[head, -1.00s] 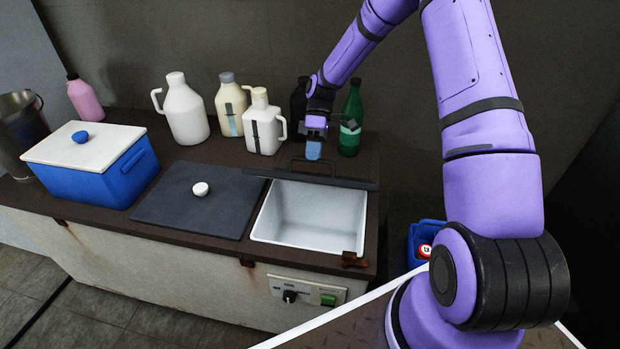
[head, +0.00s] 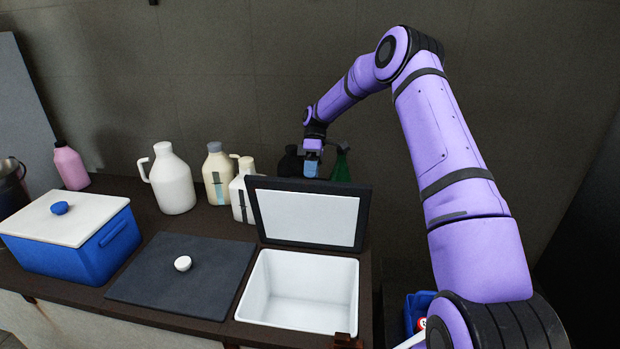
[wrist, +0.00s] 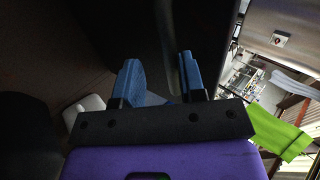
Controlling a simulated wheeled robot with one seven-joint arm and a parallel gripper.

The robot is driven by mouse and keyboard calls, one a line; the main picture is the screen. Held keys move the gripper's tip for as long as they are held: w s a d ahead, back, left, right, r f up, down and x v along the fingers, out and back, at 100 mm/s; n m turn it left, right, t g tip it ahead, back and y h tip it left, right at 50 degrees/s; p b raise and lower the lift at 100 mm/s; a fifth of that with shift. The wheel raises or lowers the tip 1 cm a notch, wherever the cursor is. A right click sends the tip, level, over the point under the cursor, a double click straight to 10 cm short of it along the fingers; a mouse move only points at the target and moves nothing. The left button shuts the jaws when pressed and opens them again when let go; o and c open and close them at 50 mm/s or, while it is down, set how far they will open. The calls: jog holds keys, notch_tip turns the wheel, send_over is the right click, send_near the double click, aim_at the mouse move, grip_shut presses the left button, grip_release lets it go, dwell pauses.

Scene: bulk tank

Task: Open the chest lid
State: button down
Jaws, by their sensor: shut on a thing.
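The chest lid (head: 308,218) stands raised at the back of an open white-lined compartment (head: 300,290) in the head view. Its white inner panel and dark frame face me. My gripper (head: 312,170) is just above and behind the lid's top edge, with blue fingers pointing down. In the wrist view my gripper (wrist: 163,80) has its two blue fingers closed about a dark bar, which I take to be the lid's handle. The handle's far side and the exact contact are hidden by the lid and the dark picture.
A dark flat cover (head: 182,275) with a white knob lies left of the compartment. A blue cooler box (head: 95,250) stands further left. White jugs (head: 172,185), a cream bottle (head: 218,175) and a green bottle (head: 341,165) stand behind, close to the lid and gripper.

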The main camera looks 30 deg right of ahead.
jog(key=shift+d+f, duration=0.3)
jog(key=shift+f, duration=0.45)
jog(key=c, duration=1.1)
grip_release()
jog(key=shift+w+f, duration=0.15)
jog(key=shift+w+a+r, duration=0.1)
jog(key=shift+w+r, duration=0.05)
jog(key=shift+r, duration=0.2)
jog(key=v, duration=1)
jog(key=shift+w+r, duration=0.15)
jog(key=shift+r, duration=0.1)
